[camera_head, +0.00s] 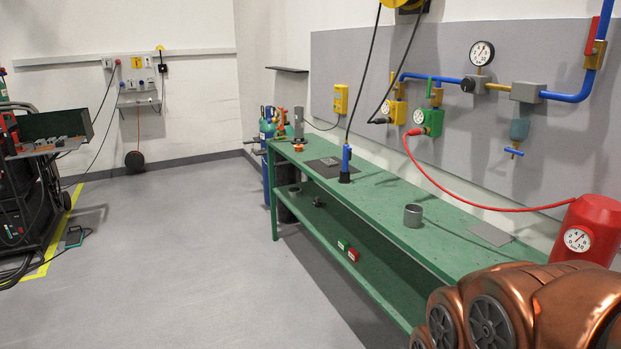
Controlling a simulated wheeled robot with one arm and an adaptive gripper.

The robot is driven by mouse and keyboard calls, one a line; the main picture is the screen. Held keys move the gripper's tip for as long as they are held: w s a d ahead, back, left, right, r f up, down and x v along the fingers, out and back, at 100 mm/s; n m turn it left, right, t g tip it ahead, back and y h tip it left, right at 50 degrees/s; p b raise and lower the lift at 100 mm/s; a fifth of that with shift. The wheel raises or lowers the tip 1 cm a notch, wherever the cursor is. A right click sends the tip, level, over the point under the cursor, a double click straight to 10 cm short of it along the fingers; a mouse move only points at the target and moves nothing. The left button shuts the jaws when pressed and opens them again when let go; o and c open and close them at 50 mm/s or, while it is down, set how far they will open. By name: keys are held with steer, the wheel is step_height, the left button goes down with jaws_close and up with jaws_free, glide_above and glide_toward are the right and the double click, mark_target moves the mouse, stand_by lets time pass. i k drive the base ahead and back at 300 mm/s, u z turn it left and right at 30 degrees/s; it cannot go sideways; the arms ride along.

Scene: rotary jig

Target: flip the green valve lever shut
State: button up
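The green valve lever (431,86) is on the wall panel, right of centre and high up. It is small, stands roughly upright by the blue pipe, and sits beside a yellow fitting (437,97). Just below it is a green regulator block (432,121) with a round gauge and a red hose. How far the lever is turned is too small to tell. My copper-coloured arm (520,300) fills the bottom right corner, well below and to the right of the lever. My gripper is out of view.
A green workbench (385,192) runs below the grey panel (340,60), with a metal cup (413,215) and a blue-handled tool (346,163) on it. A red tank (588,230) stands at the right. The red hose (470,203) hangs over the bench. Floor at left is open.

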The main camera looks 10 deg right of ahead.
mark_target(429, 95)
steer(key=z, duration=0.35)
steer(key=i, duration=1.6)
steer(key=u, duration=0.15)
steer(key=k, duration=0.65)
steer(key=u, duration=0.55)
steer(key=i, duration=1.15)
steer(key=z, duration=0.65)
